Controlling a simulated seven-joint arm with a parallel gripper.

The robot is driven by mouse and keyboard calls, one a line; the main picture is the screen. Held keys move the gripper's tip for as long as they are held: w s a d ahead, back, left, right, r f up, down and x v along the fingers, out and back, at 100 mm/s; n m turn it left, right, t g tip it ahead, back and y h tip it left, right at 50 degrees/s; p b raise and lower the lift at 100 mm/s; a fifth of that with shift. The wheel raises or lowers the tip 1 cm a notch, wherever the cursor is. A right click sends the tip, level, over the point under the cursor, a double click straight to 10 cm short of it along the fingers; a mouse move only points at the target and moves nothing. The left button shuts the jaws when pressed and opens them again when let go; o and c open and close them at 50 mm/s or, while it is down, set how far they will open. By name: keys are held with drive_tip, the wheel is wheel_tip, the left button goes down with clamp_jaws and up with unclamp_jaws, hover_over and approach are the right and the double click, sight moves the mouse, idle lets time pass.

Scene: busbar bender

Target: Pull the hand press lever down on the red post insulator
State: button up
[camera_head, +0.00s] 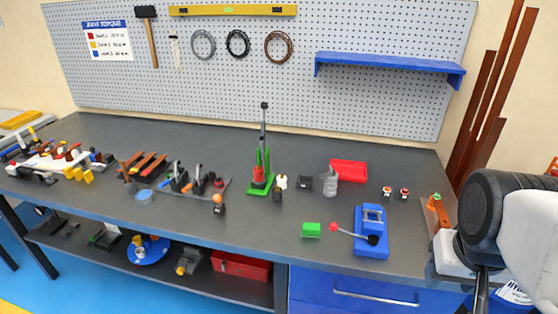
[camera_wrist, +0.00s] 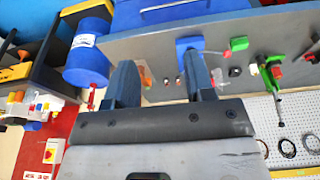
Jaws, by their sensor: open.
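The green hand press (camera_head: 260,184) stands at the middle of the bench, its dark lever (camera_head: 263,130) pointing up with a black knob on top. A red post insulator (camera_head: 258,172) sits upright in the green frame, partly hidden by it. In the wrist view, the press (camera_wrist: 268,80) shows small at the right, with the lever (camera_wrist: 279,106) pointing down the picture. My gripper (camera_wrist: 158,64) is open and empty, its two dark fingers apart. It is far from the press; in the head view my arm is at the lower right edge, well right of the press.
A blue bending tool (camera_head: 371,240) with a red-tipped handle and a green block (camera_head: 311,230) lie at the front right. A red bin (camera_head: 348,171) stands behind them. A grey coil and a black block are right of the press. A blue shelf (camera_head: 390,67) juts from the pegboard.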

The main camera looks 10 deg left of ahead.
drive_tip(key=shift+o, duration=0.6)
drive_tip(key=shift+w+a+r, duration=0.2)
drive_tip(key=shift+w+a, duration=0.05)
drive_tip(key=shift+w, duration=0.15)
drive_tip(key=w+a+r+m+g+y, duration=0.1)
drive_tip(key=w+a+r+m+y, duration=0.15)
drive_tip(key=w+a, duration=0.55)
drive_tip(key=w+a+r+m+g+y, duration=0.1)
drive_tip(key=w+a+r+m+y, duration=0.25)
drive_tip(key=w, duration=0.75)
drive_tip(key=w+a+m+g+y, duration=0.2)
drive_tip(key=w+a+y, duration=0.1)
drive_tip(key=w+a, duration=0.6)
drive_tip(key=w+a+f+m+y, duration=0.2)
drive_tip(key=w+a, duration=0.4)
drive_tip(key=w, duration=0.4)
drive_tip(key=w+a+f+m+y, duration=0.2)
drive_tip(key=w+a+m+y, duration=0.1)
drive_tip(key=w+a, duration=0.4)
drive_tip(key=w+a+f+m+y, duration=0.2)
drive_tip(key=w+a, duration=0.4)
drive_tip(key=w, duration=0.6)
drive_tip(key=shift+w+a+m+y, duration=0.2)
drive_tip(key=shift+w+m+y, duration=0.2)
drive_tip(key=shift+m+y, duration=0.55)
drive_tip(key=shift+a, duration=0.15)
